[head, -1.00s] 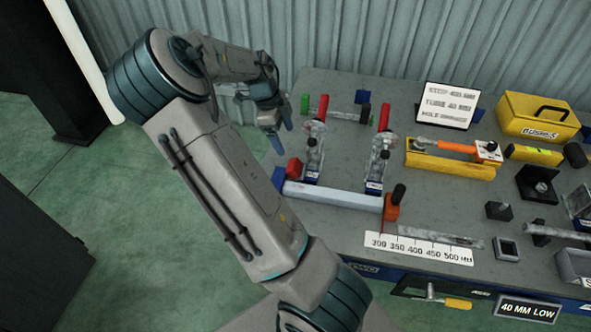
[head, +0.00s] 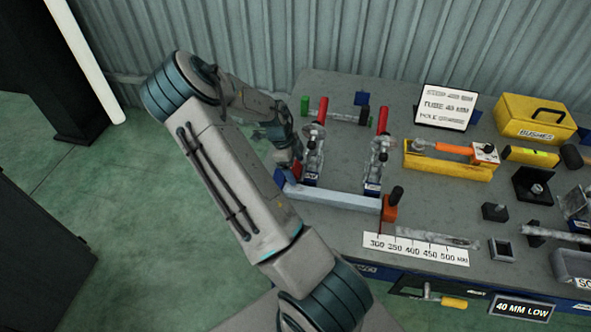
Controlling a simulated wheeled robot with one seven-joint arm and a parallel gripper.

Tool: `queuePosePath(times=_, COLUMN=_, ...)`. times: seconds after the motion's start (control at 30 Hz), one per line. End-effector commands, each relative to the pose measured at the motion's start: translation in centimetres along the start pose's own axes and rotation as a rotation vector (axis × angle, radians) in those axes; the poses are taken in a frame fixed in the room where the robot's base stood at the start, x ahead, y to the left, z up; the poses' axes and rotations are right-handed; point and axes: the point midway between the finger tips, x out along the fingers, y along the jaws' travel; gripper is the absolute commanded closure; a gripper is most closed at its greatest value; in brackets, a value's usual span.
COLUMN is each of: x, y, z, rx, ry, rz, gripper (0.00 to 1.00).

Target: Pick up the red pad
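My gripper (head: 287,172) is right at this block, at the bench's left edge, pointing down. The gripper's own parts cover much of the block. I cannot tell whether the fingers touch it or whether they are open or shut.
Two toggle clamps with red handles (head: 321,109) (head: 383,120) stand just right of my gripper. An orange stop (head: 390,207) is at the bar's right end. A ruler strip (head: 415,249) lies in front. The green floor (head: 130,220) left of the bench is clear.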

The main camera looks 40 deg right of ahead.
Motion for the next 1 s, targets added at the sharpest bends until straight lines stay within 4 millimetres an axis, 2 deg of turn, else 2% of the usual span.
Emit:
queuePosePath(times=0.2, x=0.47, y=0.18, z=0.02, rx=-0.001, ry=0.003, rz=0.004, gripper=0.18)
queuePosePath(times=0.43, x=0.62, y=0.13, z=-0.08, rx=0.001, ry=0.004, rz=0.004, gripper=0.82)
queuePosePath(times=0.57, x=0.67, y=0.14, z=-0.11, rx=0.001, ry=0.005, rz=0.005, gripper=0.84)
queuePosePath(times=0.6, x=0.66, y=0.13, z=-0.12, rx=0.001, ry=0.005, rz=0.004, gripper=0.89)
queuePosePath(times=1.0, x=0.22, y=0.76, z=-0.19, rx=-0.002, ry=0.006, rz=0.006, gripper=0.89)
